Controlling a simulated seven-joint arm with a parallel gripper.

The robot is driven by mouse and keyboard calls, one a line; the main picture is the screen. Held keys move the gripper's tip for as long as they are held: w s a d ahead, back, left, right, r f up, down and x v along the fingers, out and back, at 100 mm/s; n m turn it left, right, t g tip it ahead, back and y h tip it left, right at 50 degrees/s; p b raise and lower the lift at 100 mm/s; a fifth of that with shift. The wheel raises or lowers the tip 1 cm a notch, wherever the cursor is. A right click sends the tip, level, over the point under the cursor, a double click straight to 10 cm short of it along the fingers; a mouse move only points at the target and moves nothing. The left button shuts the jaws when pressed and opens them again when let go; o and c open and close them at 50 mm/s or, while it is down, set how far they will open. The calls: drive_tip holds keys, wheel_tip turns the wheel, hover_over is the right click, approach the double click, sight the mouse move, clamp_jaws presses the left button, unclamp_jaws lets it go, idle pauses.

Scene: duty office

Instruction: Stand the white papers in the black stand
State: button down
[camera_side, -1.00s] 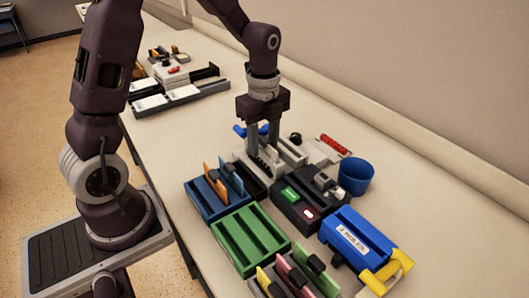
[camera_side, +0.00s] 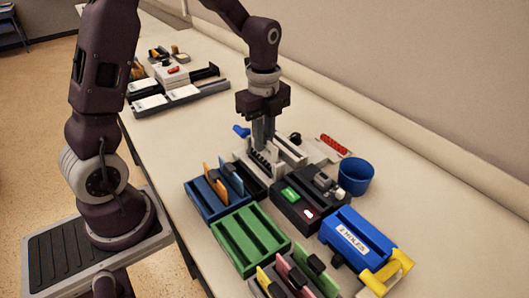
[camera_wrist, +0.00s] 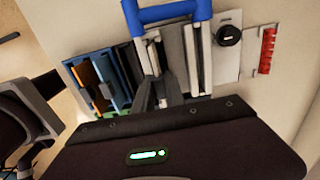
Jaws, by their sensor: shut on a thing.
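My gripper (camera_side: 263,140) points down over the pale grey machine (camera_side: 272,158) with a black toothed strip and a blue handle (camera_side: 241,131). Its fingers are close together, shut on thin white papers that stand in the machine and are mostly hidden by the fingers. In the wrist view the fingers (camera_wrist: 157,92) reach down near the pale slot, below the blue handle (camera_wrist: 170,12). The black stand (camera_side: 252,183) is a low slotted tray just left of the machine, between it and the blue stand. No papers show in it.
A blue stand (camera_side: 203,206) holds orange and blue cards. A green stand (camera_side: 246,252) is empty. Bare table lies behind the machine.

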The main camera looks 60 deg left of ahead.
drive_tip(key=shift+r, duration=3.25)
drive_tip(key=shift+r, duration=0.35)
drive_tip(key=s+r, duration=0.4)
drive_tip(key=s, duration=0.2)
drive_tip(key=shift+w+d+f, duration=0.1)
drive_tip(key=shift+d+f, duration=0.05)
drive_tip(key=shift+f, duration=3.5)
drive_tip(key=shift+w+d+f, duration=0.1)
drive_tip(key=shift+f, duration=3.55)
drive_tip(key=c, duration=1.3)
unclamp_jaws()
